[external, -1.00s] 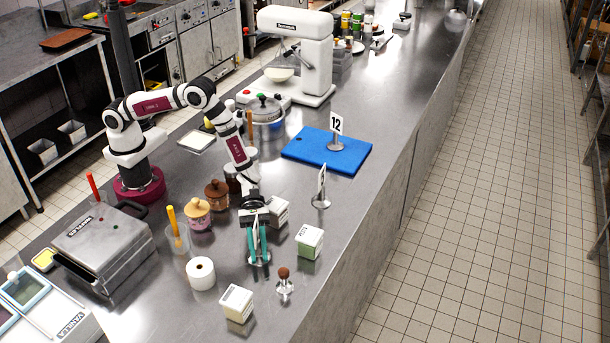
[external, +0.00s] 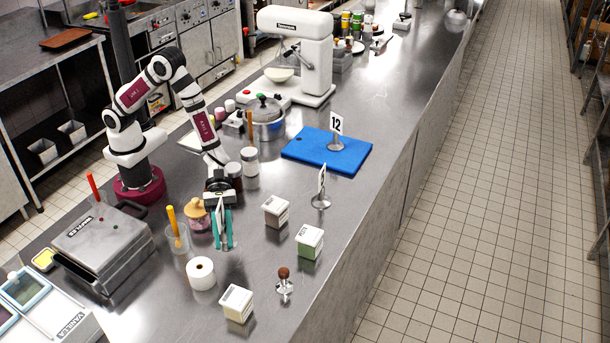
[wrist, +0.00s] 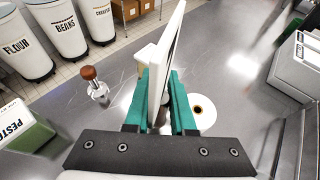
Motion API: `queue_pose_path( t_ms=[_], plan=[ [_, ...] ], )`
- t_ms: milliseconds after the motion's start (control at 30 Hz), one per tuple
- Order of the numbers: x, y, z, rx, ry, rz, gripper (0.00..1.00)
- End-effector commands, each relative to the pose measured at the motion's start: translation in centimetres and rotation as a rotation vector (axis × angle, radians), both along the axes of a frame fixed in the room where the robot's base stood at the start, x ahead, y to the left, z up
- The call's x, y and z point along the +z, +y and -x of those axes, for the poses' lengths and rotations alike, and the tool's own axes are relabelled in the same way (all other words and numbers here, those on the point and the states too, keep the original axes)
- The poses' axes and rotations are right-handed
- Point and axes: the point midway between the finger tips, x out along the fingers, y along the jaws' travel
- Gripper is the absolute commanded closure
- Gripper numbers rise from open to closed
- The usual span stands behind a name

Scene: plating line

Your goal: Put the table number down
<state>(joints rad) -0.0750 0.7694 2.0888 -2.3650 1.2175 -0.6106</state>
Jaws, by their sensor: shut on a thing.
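My gripper (external: 222,236) has teal fingers shut on a table number, a thin white plate on edge. In the wrist view the plate (wrist: 172,38) stands up between the teal fingers (wrist: 164,92). Its printed face is turned away, so I cannot read it. It is over the counter beside the pink-and-tan jar; I cannot tell if its base touches the counter. Another table number, "12" (external: 336,124), stands upright on the blue board (external: 300,150). A third table number (external: 321,184) stands upright on the bare counter, nearly edge-on.
A paper roll (external: 201,273), a jar (external: 198,214) and a cup with an orange-handled tool (external: 177,238) are close to my gripper.

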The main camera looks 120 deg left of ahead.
Motion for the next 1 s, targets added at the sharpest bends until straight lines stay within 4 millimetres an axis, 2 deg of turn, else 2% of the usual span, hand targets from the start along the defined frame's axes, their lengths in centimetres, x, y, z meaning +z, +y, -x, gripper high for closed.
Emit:
queue_pose_path(
  t_ms=[133, 367, 733, 867, 1000],
  plan=[
    [1.5, -1.9, 1.5, -0.003, -0.002, 0.0, 1.0],
    [2.4, -2.6, 2.1, -0.001, -0.002, 0.0, 1.0],
    [9.9, -2.6, 2.1, 0.0, -0.007, 0.0, 1.0],
    [9.8, -0.6, 0.7, 0.056, -0.002, -0.002, 1.0],
    [9.8, 2.1, -1.1, 0.133, -0.002, -0.006, 1.0]
  ],
)
